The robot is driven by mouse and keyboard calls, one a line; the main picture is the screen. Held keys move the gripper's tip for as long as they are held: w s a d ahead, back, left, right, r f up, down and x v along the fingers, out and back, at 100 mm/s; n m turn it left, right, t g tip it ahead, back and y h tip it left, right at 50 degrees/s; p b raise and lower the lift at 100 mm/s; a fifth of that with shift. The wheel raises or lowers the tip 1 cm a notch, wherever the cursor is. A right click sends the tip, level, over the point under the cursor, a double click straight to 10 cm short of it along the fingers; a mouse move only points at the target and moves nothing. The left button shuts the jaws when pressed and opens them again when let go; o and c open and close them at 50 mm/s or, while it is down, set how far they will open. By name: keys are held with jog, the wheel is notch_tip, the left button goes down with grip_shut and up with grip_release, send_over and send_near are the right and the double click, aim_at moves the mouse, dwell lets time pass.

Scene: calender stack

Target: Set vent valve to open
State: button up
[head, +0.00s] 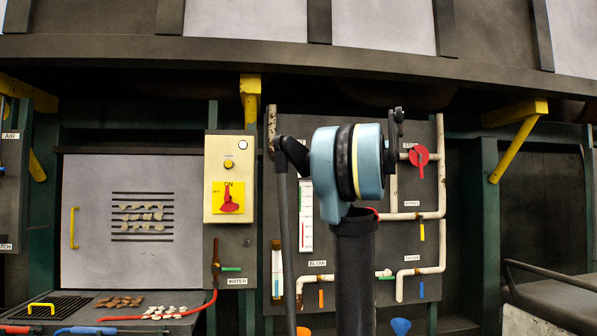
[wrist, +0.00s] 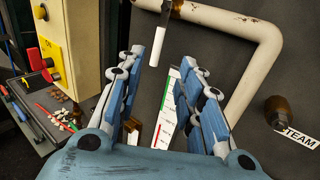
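In the wrist view, a white lever handle (wrist: 156,48) hangs from a brown valve body (wrist: 178,8) beside a cream pipe. No label shows by it, so I cannot tell for certain that it is the vent valve. My gripper (wrist: 166,62) is open, its two blue fingers spread apart. The white handle appears ahead of the gap between the fingertips, nearer the left finger, and nothing is held. In the head view, my arm covers the upper middle of the pipe panel, hiding this lever and the gripper.
A control box (head: 230,165) with a red switch (head: 230,203) stands left. Cream piping (wrist: 258,70) runs close to my right finger.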

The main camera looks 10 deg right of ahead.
aim_at(299, 166)
jog(key=x, duration=1.6)
jog(key=shift+w+a, duration=0.1)
jog(key=shift+f, duration=0.1)
grip_shut()
